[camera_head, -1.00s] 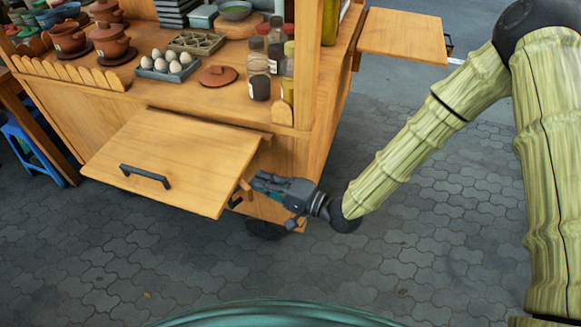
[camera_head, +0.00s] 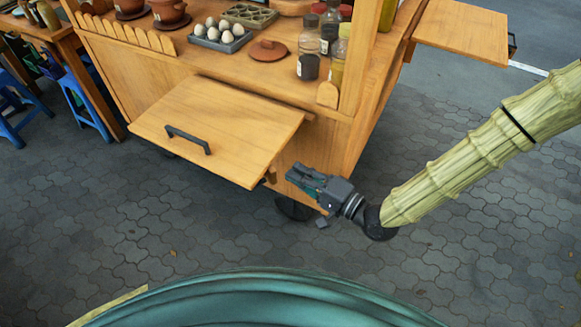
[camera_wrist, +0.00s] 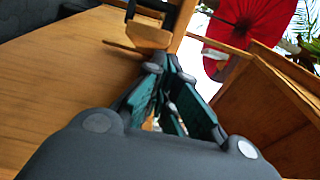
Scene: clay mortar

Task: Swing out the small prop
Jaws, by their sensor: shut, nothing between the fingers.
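A wooden flap (camera_head: 220,125) with a black handle (camera_head: 188,139) stands out from the front of the food cart. Under its right end, a small wooden piece (camera_head: 271,176), which looks like the small prop, shows in the head view, mostly hidden by the flap. My gripper (camera_head: 291,173) is just right of this piece, beside the cart's lower front, its fingers closed and empty. In the wrist view the fingertips (camera_wrist: 171,68) meet below and beside a small wooden block (camera_wrist: 148,35), probably the prop. I cannot tell whether they touch it.
Bottles (camera_head: 308,55), an egg tray (camera_head: 218,35) and a clay lid (camera_head: 268,50) stand on the counter above. A side shelf (camera_head: 460,30) juts out at the right. Blue stools (camera_head: 85,100) stand at the left. The paving in front is clear.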

